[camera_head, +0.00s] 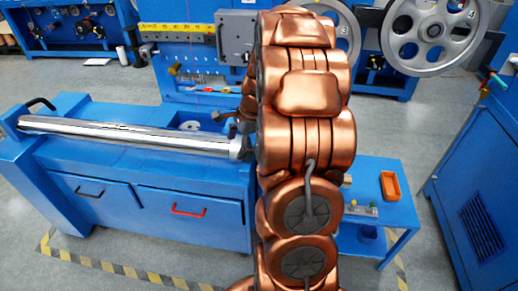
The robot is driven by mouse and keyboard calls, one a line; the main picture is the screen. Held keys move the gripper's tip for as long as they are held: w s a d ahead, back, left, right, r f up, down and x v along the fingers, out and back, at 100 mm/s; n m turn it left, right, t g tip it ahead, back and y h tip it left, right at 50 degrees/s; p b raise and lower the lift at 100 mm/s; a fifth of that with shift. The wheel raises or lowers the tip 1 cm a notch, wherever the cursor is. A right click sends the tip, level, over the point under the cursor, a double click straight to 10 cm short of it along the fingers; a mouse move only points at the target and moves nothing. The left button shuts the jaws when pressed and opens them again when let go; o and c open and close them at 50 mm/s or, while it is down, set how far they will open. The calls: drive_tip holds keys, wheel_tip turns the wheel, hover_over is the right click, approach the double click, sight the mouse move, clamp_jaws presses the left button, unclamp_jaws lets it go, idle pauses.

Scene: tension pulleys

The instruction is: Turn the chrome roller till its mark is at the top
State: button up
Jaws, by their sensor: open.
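The chrome roller (130,134) lies across the top of the blue machine (95,160), running from the left edge of the machine to a collar (238,148) beside my copper-coloured arm. Its surface shows bright and dark reflections along its length. I cannot make out a mark on it. My arm stands upright in front of the roller's right end and hides what is behind it. I cannot make out my gripper; small dark and brownish parts (225,118) show just above the roller's right end, but I cannot tell what they belong to.
The machine has drawers with a black handle (90,193) and a red handle (189,211). Grey spoked wheels (430,32) stand behind. A blue cabinet (480,190) is at right. Grey floor lies between.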

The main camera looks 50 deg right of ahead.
drive_tip(key=d+f+m+t, duration=0.1)
drive_tip(key=d+f+m, duration=0.2)
drive_tip(key=d, duration=0.4)
drive_tip(key=d+f+m+t, duration=0.1)
drive_tip(key=d+f+m, duration=0.25)
drive_tip(key=d, duration=0.35)
drive_tip(key=shift+h, duration=0.4)
drive_tip(key=shift+p+x, duration=1.1)
drive_tip(key=shift+x, duration=2.3)
drive_tip(key=shift+a, duration=0.15)
drive_tip(key=shift+c, duration=0.3)
drive_tip(key=c, duration=1.1)
drive_tip(key=shift+b, duration=0.55)
